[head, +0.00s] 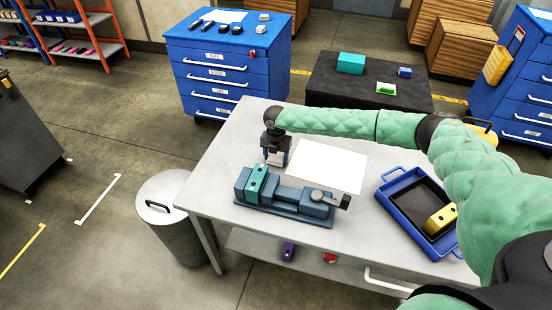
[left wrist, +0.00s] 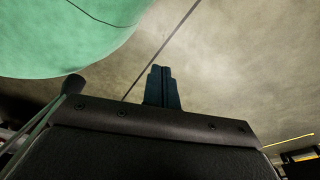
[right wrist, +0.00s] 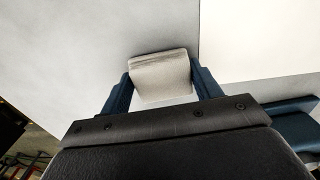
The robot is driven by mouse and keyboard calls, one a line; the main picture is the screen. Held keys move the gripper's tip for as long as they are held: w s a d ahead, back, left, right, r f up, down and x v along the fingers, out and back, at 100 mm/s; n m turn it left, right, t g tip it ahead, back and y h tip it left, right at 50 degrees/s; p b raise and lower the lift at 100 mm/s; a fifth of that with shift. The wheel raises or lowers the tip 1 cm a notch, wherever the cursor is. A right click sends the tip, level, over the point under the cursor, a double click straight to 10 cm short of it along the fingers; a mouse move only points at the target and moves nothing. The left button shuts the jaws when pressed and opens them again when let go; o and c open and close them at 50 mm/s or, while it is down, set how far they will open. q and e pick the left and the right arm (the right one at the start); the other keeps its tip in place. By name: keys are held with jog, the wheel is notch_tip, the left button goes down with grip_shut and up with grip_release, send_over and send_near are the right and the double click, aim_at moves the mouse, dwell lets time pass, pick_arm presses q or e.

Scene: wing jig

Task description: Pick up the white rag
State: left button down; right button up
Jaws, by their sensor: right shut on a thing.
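The white rag (right wrist: 160,78) is a small, pale folded piece between the two blue fingers of my right gripper (right wrist: 163,90) in the right wrist view. In the head view, my right gripper (head: 276,158) points down over the grey workbench (head: 232,150), behind the vise and left of a white sheet. It is shut on the rag. I cannot tell whether the rag touches the bench. My left gripper (left wrist: 162,88) shows only in the left wrist view, its fingers together and empty, with floor beyond.
A blue vise (head: 310,205) with a teal block (head: 257,182) stands in front of my right gripper. A white sheet (head: 328,165) lies beside it. A blue tray (head: 391,207) holding a yellow block (head: 440,219) is at the right. A grey bin (head: 165,215) stands left of the bench.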

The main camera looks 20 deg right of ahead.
aim_at(276, 156)
notch_tip(276, 156, up, 3)
jog(key=shift+r+b, duration=0.1)
jog(key=shift+b, duration=1.1)
pick_arm(q)
jog(key=w+d+r+b, duration=0.4)
jog(key=w+d+r, duration=0.1)
jog(key=w+r, duration=0.4)
jog(key=shift+w+r, duration=0.25)
jog(key=shift+r, duration=0.75)
pick_arm(e)
jog(key=s+d+r, duration=0.3)
jog(key=d+r, duration=0.4)
jog(key=d, duration=0.4)
jog(key=shift+s+r, duration=0.15)
jog(key=shift+s, duration=0.25)
jog(key=o, duration=0.4)
jog(key=c, duration=0.3)
jog(key=shift+s, duration=0.1)
